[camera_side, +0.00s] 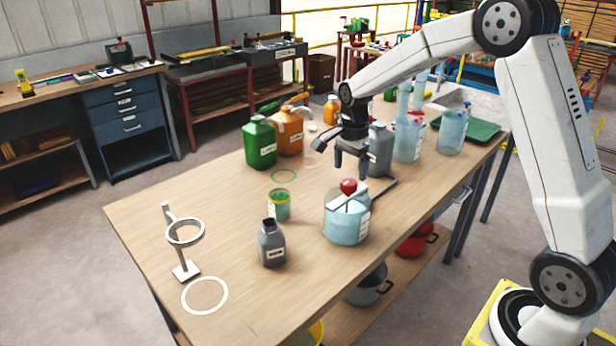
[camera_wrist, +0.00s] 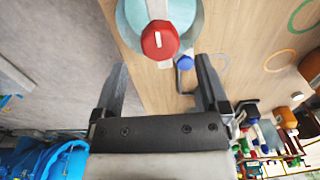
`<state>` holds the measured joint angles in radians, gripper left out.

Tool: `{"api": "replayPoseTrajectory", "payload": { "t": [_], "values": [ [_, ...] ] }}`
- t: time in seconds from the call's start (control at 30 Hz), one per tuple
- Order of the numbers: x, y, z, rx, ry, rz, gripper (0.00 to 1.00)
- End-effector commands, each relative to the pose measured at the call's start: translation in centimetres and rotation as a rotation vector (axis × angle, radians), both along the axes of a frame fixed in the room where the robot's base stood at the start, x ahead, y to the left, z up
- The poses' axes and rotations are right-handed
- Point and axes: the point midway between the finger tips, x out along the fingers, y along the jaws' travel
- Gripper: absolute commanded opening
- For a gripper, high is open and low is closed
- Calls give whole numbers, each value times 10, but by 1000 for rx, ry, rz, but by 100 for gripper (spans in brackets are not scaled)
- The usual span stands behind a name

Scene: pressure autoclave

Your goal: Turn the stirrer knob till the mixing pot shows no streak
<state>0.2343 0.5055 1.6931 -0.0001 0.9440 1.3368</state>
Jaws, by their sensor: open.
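The mixing pot (camera_side: 345,229) is a clear vessel with pale blue contents, standing upright near the table's right edge. The red stirrer knob (camera_side: 348,186) sits on a pale bar across its top. The knob (camera_wrist: 160,40) has a white mark in the wrist view, where the pot's rim (camera_wrist: 199,22) is partly cut off. I cannot make out a streak in the contents. My gripper (camera_side: 351,171) is open and empty, pointing down just above the knob. In the wrist view the knob lies ahead of the open fingers (camera_wrist: 161,82), apart from both.
A grey bottle (camera_side: 271,245) and a green jar (camera_side: 279,206) stand left of the pot. Green (camera_side: 259,145) and orange (camera_side: 288,132) jugs stand behind. A ring stand (camera_side: 185,232) is at the front left. Clear bottles (camera_side: 408,140) stand at the back right.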

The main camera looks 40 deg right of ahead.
Motion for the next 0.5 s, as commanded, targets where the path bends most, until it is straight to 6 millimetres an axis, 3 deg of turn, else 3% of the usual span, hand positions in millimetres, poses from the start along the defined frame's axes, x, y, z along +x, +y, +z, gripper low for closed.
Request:
{"api": "replayPoseTrajectory", "payload": {
  "t": [0.3,0.5],
  "values": [
    [0,0,-37,0,2,1,94],
    [0,0,-46,0,0,1,94]
  ]
}}
